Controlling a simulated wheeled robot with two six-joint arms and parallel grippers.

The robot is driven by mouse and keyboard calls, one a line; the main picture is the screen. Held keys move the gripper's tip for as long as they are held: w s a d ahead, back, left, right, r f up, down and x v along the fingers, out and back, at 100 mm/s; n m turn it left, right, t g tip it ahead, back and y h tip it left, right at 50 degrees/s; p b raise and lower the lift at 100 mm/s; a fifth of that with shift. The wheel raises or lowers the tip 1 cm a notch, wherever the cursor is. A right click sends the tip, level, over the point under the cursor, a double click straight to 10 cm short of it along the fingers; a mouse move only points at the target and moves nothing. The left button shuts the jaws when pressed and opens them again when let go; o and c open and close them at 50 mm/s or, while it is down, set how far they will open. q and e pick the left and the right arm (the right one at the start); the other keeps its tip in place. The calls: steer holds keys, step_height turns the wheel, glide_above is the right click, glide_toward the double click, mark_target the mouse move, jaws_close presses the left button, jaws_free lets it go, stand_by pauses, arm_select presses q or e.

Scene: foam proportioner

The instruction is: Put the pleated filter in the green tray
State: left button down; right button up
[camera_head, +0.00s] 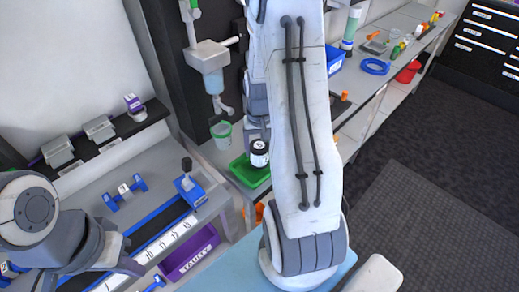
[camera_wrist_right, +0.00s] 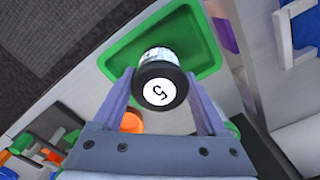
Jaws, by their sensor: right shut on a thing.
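The pleated filter, which I take to be the white cylinder with a black end cap marked 5, shows in the right wrist view (camera_wrist_right: 160,88) and in the head view (camera_head: 259,153). My right gripper (camera_wrist_right: 158,80) is shut on it, one finger on each side. The green tray (camera_wrist_right: 122,62) lies behind the filter in the wrist view; in the head view the tray (camera_head: 247,176) is just below it. I cannot tell whether the filter touches the tray floor. My left gripper (camera_head: 120,262) is at the lower left, its fingertips unclear.
A blue block with a black knob (camera_head: 188,186) and a purple bin (camera_head: 190,252) are to the left. My right arm hides part of the bench. A blue ring (camera_head: 375,67) lies farther right.

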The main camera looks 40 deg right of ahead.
steer(key=shift+f, duration=0.7)
steer(key=shift+f, duration=0.25)
steer(key=o, duration=1.5)
steer(key=shift+r, duration=0.1)
